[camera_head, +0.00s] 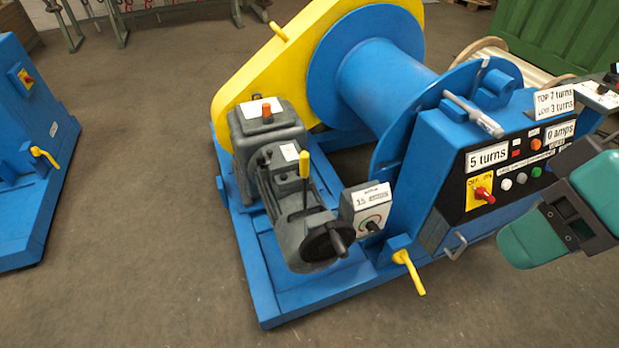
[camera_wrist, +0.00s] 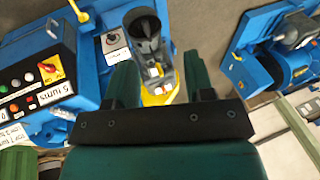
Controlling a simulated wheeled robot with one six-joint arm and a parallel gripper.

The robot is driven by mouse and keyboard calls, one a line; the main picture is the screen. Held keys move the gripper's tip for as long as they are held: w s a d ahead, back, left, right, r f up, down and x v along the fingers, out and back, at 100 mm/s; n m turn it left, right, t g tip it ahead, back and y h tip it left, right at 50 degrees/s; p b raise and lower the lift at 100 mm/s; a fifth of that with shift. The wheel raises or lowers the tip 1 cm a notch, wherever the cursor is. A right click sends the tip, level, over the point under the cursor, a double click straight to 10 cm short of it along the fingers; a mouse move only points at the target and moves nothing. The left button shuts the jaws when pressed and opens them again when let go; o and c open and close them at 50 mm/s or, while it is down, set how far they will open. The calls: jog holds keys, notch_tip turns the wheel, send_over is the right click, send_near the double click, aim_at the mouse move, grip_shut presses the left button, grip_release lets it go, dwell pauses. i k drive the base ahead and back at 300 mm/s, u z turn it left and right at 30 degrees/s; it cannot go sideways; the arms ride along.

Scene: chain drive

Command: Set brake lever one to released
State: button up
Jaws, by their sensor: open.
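The blue winch carries two yellow levers, and I cannot read which is brake lever one. One yellow lever (camera_head: 304,170) stands upright on the grey motor (camera_head: 300,215). The other yellow lever (camera_head: 409,272) sticks out and down from the base beside the motor; it seems to show at the top of the wrist view (camera_wrist: 77,10). In the wrist view my gripper (camera_wrist: 160,84) is open and empty, its two green fingers apart, with the motor (camera_wrist: 145,40) beyond them. In the head view my green and black arm end is at the right, clear of both levers.
The control panel (camera_head: 520,165) reads 5 turns and 0 amps, with a red switch and several buttons. A small dial box (camera_head: 367,208) stands beside the motor. A yellow guard (camera_head: 240,70) and a blue drum (camera_head: 385,85) lie behind. The floor in front is clear.

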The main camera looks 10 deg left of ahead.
aim_at(304, 156)
jog(key=z, duration=1.55)
jog(key=k, duration=0.6)
jog(key=u, duration=2.3)
jog(key=i, duration=1)
jog(key=u, duration=0.05)
